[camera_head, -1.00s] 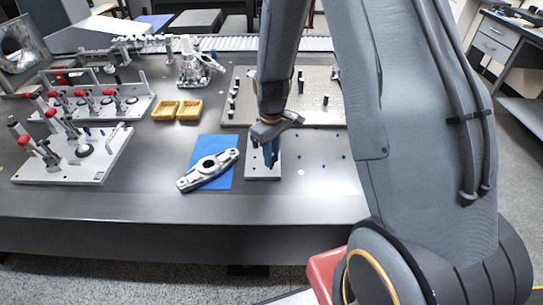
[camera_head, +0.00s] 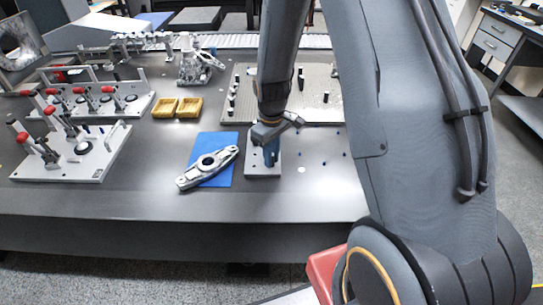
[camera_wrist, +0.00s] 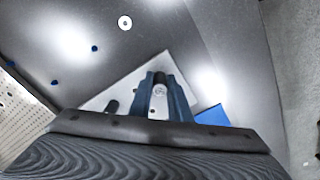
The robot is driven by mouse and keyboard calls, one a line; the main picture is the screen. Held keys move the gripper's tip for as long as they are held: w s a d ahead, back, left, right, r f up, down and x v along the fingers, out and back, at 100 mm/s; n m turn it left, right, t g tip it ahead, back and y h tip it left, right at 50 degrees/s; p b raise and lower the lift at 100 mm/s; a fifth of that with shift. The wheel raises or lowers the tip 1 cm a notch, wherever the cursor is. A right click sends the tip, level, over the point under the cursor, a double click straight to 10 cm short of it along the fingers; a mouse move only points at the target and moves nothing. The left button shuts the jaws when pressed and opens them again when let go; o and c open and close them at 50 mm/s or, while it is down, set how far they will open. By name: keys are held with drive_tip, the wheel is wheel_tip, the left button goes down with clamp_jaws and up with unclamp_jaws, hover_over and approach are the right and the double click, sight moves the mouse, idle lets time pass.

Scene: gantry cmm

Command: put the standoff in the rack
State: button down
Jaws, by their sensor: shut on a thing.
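My gripper (camera_head: 270,160) points down over the small light grey rack plate (camera_head: 262,172) at the table's middle. In the wrist view its blue fingers (camera_wrist: 161,92) are shut on the standoff (camera_wrist: 160,90), a small grey cylinder whose round end shows between them. The rack (camera_wrist: 126,82) lies beneath, with small holes in its top and a dark peg-like piece (camera_wrist: 112,106) beside the fingers. The standoff's lower end is hidden, so I cannot tell whether it is in a hole.
A blue mat (camera_head: 226,146) with a metal casting (camera_head: 206,168) lies left of the rack. Yellow bins (camera_head: 189,108) and clamp fixtures (camera_head: 84,158) stand farther left. A perforated plate (camera_head: 310,98) with dark posts lies behind. The table in front of the rack is clear.

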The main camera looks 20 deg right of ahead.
drive_tip(key=shift+f, duration=0.25)
drive_tip(key=c, duration=1.6)
unclamp_jaws()
drive_tip(key=shift+r, duration=0.1)
wheel_tip(320, 180, up, 6)
drive_tip(key=shift+r+b, duration=0.1)
drive_tip(key=shift+b, duration=0.4)
drive_tip(key=shift+r, duration=0.75)
drive_tip(key=shift+s+r, duration=0.1)
